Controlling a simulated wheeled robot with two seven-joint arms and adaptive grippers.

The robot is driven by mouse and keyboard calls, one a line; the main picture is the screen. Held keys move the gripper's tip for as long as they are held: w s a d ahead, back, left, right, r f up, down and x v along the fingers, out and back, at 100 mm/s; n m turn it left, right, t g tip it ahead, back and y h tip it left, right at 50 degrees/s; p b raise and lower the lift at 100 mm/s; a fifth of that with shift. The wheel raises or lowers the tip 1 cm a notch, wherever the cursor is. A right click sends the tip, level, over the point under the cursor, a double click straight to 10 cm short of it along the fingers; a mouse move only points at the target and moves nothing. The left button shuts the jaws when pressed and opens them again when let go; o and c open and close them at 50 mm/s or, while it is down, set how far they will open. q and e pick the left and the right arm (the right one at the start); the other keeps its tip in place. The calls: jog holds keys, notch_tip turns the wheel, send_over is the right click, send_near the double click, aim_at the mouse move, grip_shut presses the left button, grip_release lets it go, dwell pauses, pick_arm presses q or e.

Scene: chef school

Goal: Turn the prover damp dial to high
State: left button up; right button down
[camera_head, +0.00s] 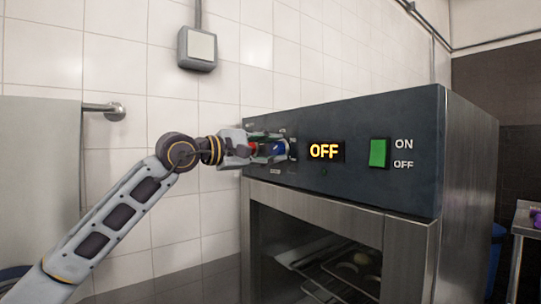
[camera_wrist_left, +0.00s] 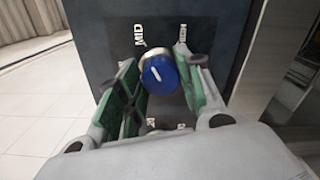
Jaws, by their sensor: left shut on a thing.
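The prover's dark control panel (camera_head: 415,120) carries a blue round dial (camera_head: 278,148). In the left wrist view the blue dial (camera_wrist_left: 158,74) has a short white pointer line slanting toward its upper left, on the side of the MID label (camera_wrist_left: 139,35). Another label, blurred but probably HIGH (camera_wrist_left: 183,34), is at the upper right of the dial. My left gripper (camera_head: 272,150) reaches the panel from the left. Its green-padded fingers (camera_wrist_left: 162,90) are on both sides of the dial and shut on it. The fingers hide part of the panel. My right gripper is not in view.
A lit display (camera_head: 324,151) reads OFF. A green rocker switch (camera_head: 378,153) sits to its right, beside ON and OFF labels. Below is the prover's glass door (camera_head: 310,245) with racks inside. A grey wall box (camera_head: 197,48) and a towel rail (camera_head: 104,110) are on the tiled wall.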

pick_arm(q)
jog(key=shift+f+m+b, duration=0.1)
jog(key=shift+m+b, duration=0.2)
jog(key=shift+m, duration=0.9)
jog(key=m, duration=0.3)
jog(key=shift+f+m+b, duration=0.1)
jog(key=shift+m+b, duration=0.25)
jog(key=shift+m, duration=0.05)
jog(key=m, duration=0.3)
jog(key=shift+f+m, duration=0.1)
jog(key=shift+m, duration=1)
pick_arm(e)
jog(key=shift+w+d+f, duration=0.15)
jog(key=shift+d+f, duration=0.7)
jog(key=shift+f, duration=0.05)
